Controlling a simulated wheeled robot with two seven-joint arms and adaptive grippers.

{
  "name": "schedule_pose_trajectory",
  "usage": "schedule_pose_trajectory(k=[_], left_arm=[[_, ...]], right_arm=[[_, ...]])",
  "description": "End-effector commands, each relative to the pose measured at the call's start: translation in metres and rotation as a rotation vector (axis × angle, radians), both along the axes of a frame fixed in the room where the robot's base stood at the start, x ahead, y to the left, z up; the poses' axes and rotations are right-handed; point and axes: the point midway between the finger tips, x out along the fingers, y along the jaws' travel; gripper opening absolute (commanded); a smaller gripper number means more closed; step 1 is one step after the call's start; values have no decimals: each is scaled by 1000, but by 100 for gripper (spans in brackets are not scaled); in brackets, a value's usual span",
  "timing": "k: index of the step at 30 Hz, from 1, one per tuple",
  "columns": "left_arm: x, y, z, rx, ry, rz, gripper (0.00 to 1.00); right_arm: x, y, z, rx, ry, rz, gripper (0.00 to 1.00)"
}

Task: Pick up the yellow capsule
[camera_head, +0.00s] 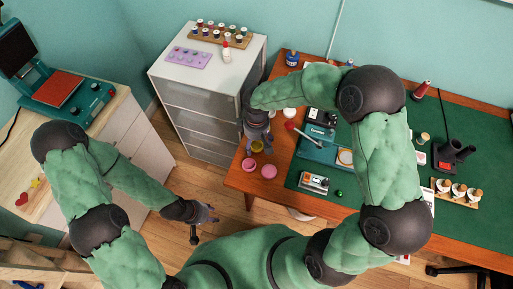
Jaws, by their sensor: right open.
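The yellow capsule (257,147) sits at the left end of the wooden desk, partly hidden by my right gripper. My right gripper (258,138) points down just above it, its open fingers close around or over the capsule; I cannot tell whether they touch it. My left gripper (203,220) hangs over the floor, away from the desk, too small and dark to show whether it is open or shut.
Pink capsules (268,171) (248,163) lie just in front of the yellow one. A white round piece (289,113) and a teal device (318,148) are to its right. A drawer cabinet (203,95) stands to the left of the desk. Floor between the furniture is clear.

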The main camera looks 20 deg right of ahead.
Motion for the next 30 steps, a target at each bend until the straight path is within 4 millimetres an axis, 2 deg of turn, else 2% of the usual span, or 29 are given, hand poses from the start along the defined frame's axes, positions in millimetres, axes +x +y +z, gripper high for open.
schedule_pose_trajectory(k=[2,8,9,12,14,25,30], left_arm=[[0,0,-5,0,0,0,40],[0,0,-3,0,0,0,40],[0,0,-3,0,0,0,40],[0,0,-3,0,0,0,40],[0,0,-3,0,0,0,40],[0,0,-3,0,0,0,40],[0,0,-1,0,0,0,40]], right_arm=[[0,0,-9,-1,1,0,75],[0,0,-8,0,0,-1,75],[0,0,-8,0,0,-1,72],[0,0,-8,0,0,-1,45],[0,0,-8,0,0,-1,32],[0,0,-8,0,0,-1,31],[0,0,-2,0,-1,-1,31]])
